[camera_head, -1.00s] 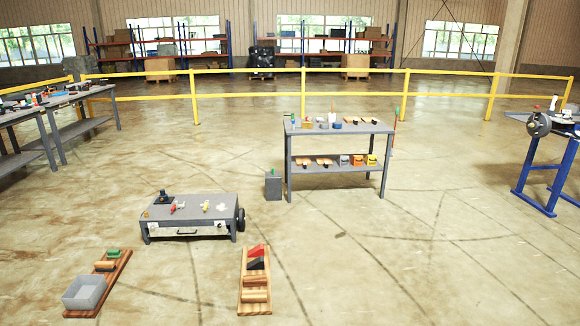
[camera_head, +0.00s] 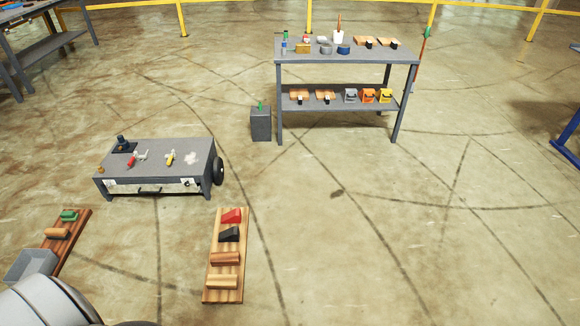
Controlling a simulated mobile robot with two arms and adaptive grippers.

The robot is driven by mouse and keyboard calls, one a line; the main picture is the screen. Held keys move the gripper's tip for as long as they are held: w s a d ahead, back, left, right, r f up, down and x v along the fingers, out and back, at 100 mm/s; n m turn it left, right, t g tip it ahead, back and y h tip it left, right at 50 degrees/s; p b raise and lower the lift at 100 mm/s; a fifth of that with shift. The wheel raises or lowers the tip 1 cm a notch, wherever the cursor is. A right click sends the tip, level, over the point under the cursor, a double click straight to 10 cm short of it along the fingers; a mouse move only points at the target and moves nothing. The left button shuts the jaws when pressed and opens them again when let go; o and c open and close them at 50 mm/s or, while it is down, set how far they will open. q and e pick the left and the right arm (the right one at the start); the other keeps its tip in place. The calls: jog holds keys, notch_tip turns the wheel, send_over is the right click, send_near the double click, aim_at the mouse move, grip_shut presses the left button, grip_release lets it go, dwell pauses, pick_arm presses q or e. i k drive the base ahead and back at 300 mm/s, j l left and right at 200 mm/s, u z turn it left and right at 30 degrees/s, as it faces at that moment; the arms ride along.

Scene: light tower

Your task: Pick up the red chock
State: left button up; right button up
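The red chock (camera_head: 232,215) is a small wedge at the far end of a striped wooden board (camera_head: 212,262) on the floor, a little left of the middle in the head view. A black wedge (camera_head: 229,234) sits just nearer than it on the same board. Two wooden blocks (camera_head: 225,258) lie nearer still. Part of my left arm shows at the bottom left corner. Neither gripper is in view.
A low grey cart (camera_head: 158,160) with wheels stands behind the board. A grey two-shelf table (camera_head: 345,57) and a grey bin (camera_head: 261,124) stand farther back. A second board (camera_head: 74,240) with a grey tray (camera_head: 30,263) is at left.

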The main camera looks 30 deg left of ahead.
aim_at(234, 216)
jog(key=i+l+u, duration=0.15)
jog(key=i, duration=0.4)
jog(key=i+u, duration=0.1)
jog(key=i, duration=0.45)
jog(key=i+l+u, duration=0.15)
jog(key=i, duration=0.4)
jog(key=l, duration=0.1)
